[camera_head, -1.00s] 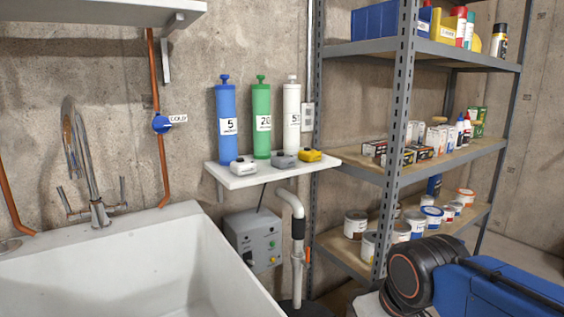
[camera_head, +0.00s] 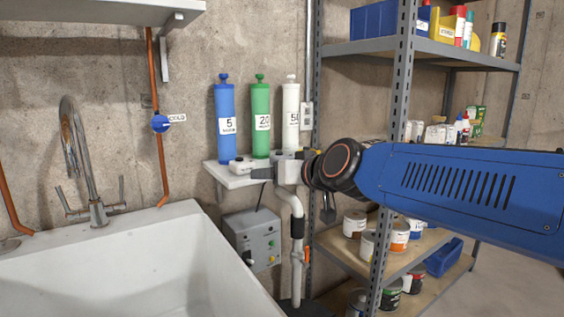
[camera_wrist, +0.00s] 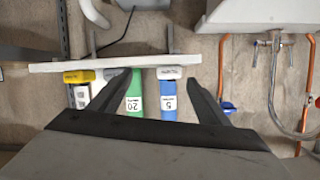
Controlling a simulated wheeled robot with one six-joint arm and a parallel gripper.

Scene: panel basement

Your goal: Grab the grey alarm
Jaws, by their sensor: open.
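The grey alarm (camera_wrist: 106,73) is a small rounded box on the white wall shelf (camera_wrist: 150,60). In the wrist view, which shows the scene upside down, it is partly hidden behind the tip of my left finger. My gripper (camera_wrist: 158,78) is open and empty, its fingers reaching toward the shelf front. The white alarm (camera_wrist: 168,73) lies between the fingers in that view, and the yellow alarm (camera_wrist: 79,76) is left of the grey one. In the head view my gripper (camera_head: 268,173) is at the shelf and largely covers the grey alarm; the white alarm (camera_head: 241,164) shows left of it.
Blue (camera_head: 225,122), green (camera_head: 260,118) and white (camera_head: 291,118) cylinders stand behind the alarms. A grey pipe (camera_head: 297,235) and control box (camera_head: 253,240) are below. The sink (camera_head: 160,235) is left, and the metal rack post (camera_head: 396,130) is close to my arm.

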